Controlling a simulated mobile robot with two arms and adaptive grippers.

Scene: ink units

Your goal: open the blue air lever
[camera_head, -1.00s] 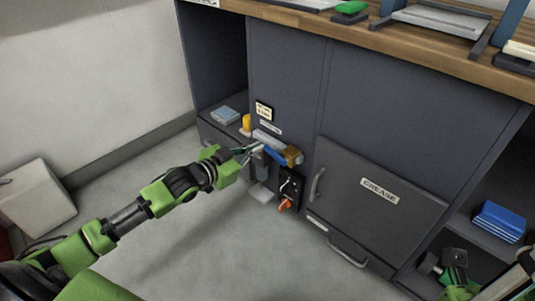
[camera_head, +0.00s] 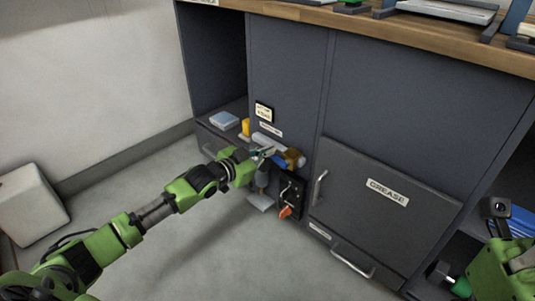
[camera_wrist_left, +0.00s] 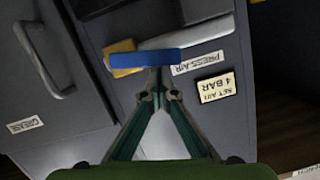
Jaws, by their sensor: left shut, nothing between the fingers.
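The blue air lever (camera_head: 281,163) sits on a brass valve (camera_head: 296,157) at the end of a pale pipe on the cabinet front. In the left wrist view the lever (camera_wrist_left: 146,60) lies across the picture, in front of the pipe (camera_wrist_left: 190,34). My left gripper (camera_head: 264,153) is shut and empty, with its tips close to the lever's left end. In the wrist view the closed tips (camera_wrist_left: 158,76) meet just below the lever; I cannot tell whether they touch it. My right arm shows at the lower right, but its fingers cannot be made out.
A black panel with an orange-red handle (camera_head: 285,211) is just below the valve. The grease door (camera_head: 370,215) with its bar handle is to the right. A yellow object (camera_head: 245,127) and a pale blue box (camera_head: 224,120) are on the left shelf. Floor in front is open.

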